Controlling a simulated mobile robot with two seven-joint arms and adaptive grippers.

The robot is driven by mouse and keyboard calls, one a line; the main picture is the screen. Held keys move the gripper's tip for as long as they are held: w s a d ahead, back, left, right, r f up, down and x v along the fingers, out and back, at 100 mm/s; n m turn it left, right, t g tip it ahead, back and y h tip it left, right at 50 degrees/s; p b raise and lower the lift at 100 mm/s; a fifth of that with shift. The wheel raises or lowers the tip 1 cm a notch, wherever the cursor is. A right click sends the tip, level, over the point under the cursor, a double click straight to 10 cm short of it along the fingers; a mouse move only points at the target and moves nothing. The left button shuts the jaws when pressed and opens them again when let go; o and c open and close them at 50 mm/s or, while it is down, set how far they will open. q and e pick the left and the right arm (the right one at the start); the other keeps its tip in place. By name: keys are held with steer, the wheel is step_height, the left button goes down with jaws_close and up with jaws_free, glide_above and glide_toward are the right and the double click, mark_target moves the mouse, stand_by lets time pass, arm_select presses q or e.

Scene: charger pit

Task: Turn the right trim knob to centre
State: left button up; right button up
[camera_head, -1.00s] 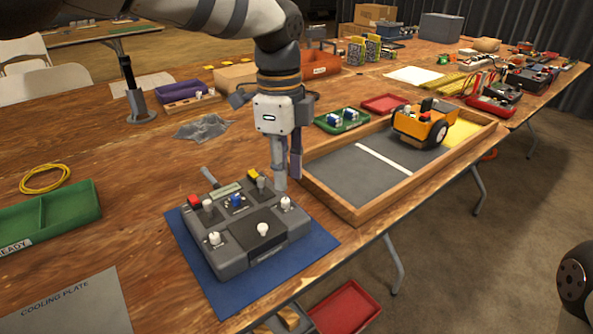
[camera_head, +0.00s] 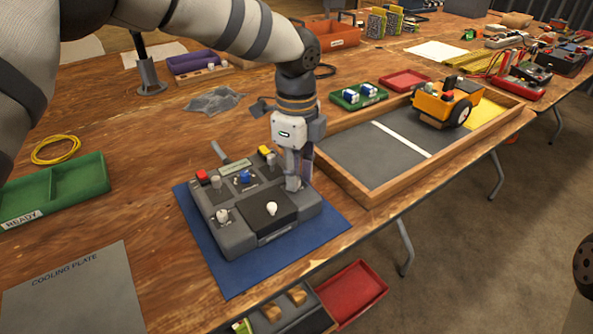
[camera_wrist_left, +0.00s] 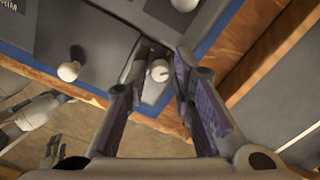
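The grey control box (camera_head: 235,228) sits on a blue mat (camera_head: 236,280) on the wooden table. Its left white knob (camera_head: 222,216) and a white ball-topped stick (camera_head: 272,209) on a dark panel show in the head view. My left gripper (camera_head: 296,187) points down at the box's right corner and hides the right trim knob there. In the left wrist view the white right trim knob (camera_wrist_left: 159,70) lies between the fingertips of my left gripper (camera_wrist_left: 161,62). The fingers are apart, with a gap visible on the right side.
A wood-framed tray (camera_head: 372,192) with an orange vehicle (camera_head: 446,103) stands close to the right of the gripper. A green READY tray (camera_head: 84,178) and a grey cooling plate (camera_head: 75,300) lie left. Bins (camera_head: 348,292) sit below the table edge.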

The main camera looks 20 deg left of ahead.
arm_select(q)
steer(key=shift+c, duration=0.6)
jaws_close()
steer(key=shift+r, duration=0.15)
arm_select(e)
steer(key=shift+w+r, duration=0.15)
arm_select(q)
steer(key=n+p, duration=0.1)
steer(key=n, duration=0.2)
steer(key=shift+r, duration=0.1)
steer(key=n, duration=0.2)
steer(key=shift+n+p, duration=0.3)
steer(key=shift+p, duration=0.05)
steer(key=shift+n, duration=1.5)
arm_select(e)
steer(key=shift+w+r+t, duration=0.5)
steer(key=shift+w+r, duration=0.65)
arm_select(q)
steer(key=shift+f, duration=0.2)
